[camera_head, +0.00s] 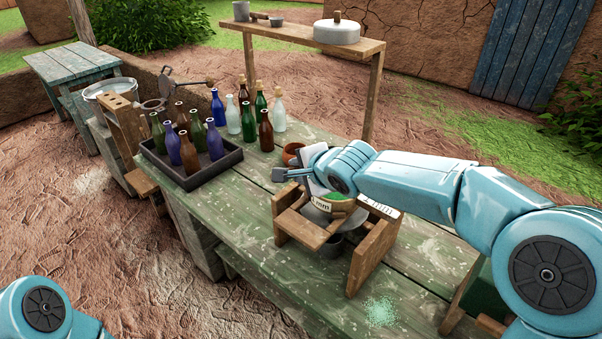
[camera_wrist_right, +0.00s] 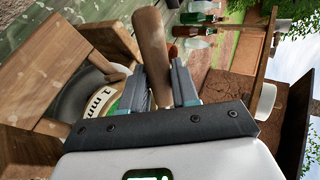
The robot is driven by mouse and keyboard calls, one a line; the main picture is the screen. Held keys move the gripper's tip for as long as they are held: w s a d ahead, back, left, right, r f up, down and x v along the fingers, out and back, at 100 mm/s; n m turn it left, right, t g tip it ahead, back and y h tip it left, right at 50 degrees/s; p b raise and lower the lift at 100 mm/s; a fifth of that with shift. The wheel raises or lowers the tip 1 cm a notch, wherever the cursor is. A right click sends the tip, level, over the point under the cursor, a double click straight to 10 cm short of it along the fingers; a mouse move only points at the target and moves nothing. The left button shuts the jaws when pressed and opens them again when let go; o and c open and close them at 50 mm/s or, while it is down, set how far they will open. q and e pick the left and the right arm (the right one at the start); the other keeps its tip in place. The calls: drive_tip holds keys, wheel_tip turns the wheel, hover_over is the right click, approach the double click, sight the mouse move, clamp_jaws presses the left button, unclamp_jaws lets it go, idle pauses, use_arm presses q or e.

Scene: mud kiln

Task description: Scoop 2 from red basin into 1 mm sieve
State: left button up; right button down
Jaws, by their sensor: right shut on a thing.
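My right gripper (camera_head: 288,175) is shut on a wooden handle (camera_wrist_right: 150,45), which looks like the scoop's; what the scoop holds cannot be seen. A pale grey, tilted piece (camera_head: 311,158) beside the gripper may be its metal part. The sieve (camera_head: 320,203), marked 1 mm, sits in a wooden stand just below and right of the gripper, with green material in it; it also shows in the right wrist view (camera_wrist_right: 97,103). A small reddish-brown vessel (camera_head: 291,152) behind the gripper is partly hidden; I cannot tell if it is the red basin. My left gripper is out of view.
A dark tray (camera_head: 190,178) of bottles and several loose bottles (camera_head: 248,118) stand left of the sieve. A raised shelf (camera_head: 290,38) stands behind. A 2 mm label (camera_head: 380,207) shows right of the stand. Green grains (camera_head: 380,312) lie on the table's near part.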

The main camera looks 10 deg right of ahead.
drive_tip(key=shift+a+f, duration=0.1)
drive_tip(key=shift+f, duration=0.05)
drive_tip(key=shift+b, duration=0.7)
drive_tip(key=shift+r, duration=0.85)
drive_tip(key=shift+s, duration=0.1)
